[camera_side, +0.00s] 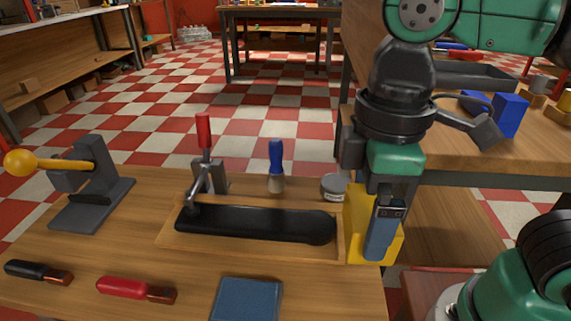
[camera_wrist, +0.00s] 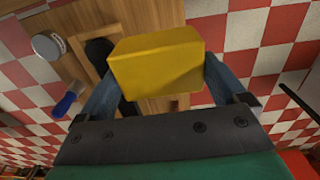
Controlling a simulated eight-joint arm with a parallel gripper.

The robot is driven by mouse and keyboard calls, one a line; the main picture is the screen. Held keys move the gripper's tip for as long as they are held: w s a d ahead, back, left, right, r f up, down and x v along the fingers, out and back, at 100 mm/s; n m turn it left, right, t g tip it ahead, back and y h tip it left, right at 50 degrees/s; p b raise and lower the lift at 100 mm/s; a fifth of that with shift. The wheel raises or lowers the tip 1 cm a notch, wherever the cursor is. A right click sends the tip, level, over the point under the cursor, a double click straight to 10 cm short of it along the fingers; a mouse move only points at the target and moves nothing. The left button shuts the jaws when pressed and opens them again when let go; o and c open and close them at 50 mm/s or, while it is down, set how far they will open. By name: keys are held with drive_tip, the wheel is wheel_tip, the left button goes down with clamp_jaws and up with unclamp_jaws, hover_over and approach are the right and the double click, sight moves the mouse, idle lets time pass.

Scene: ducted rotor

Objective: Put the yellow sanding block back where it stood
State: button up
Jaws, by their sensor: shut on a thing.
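The yellow sanding block (camera_side: 357,222) is at the right end of the workbench in the side view, partly hidden behind my gripper (camera_side: 383,232). My gripper points down and is shut on the block. In the wrist view the yellow block (camera_wrist: 157,62) sits between the two blue-grey fingers of my gripper (camera_wrist: 160,85), which press on its left and right sides. Whether the block's underside touches the bench cannot be told.
Left of the block, a wooden tray (camera_side: 170,240) holds a long black part (camera_side: 255,224). A red-handled clamp (camera_side: 204,135), a blue-handled brush (camera_side: 276,160) and a round tin (camera_side: 333,187) stand behind. A blue pad (camera_side: 246,300) lies in front. The bench's right edge is close by.

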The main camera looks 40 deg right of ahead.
wheel_tip(320, 180, down, 18)
drive_tip(key=shift+r, duration=0.2)
idle(0.6)
drive_tip(key=shift+f, duration=0.2)
drive_tip(key=o, duration=1)
drive_tip(key=shift+r, duration=0.1)
drive_tip(key=shift+r, duration=5.95)
drive_tip(key=w+d+m+t, duration=0.7)
drive_tip(key=w+d+m, duration=0.2)
drive_tip(key=w+d, duration=0.1)
drive_tip(key=shift+d+f, duration=0.15)
drive_tip(key=shift+d, duration=0.3)
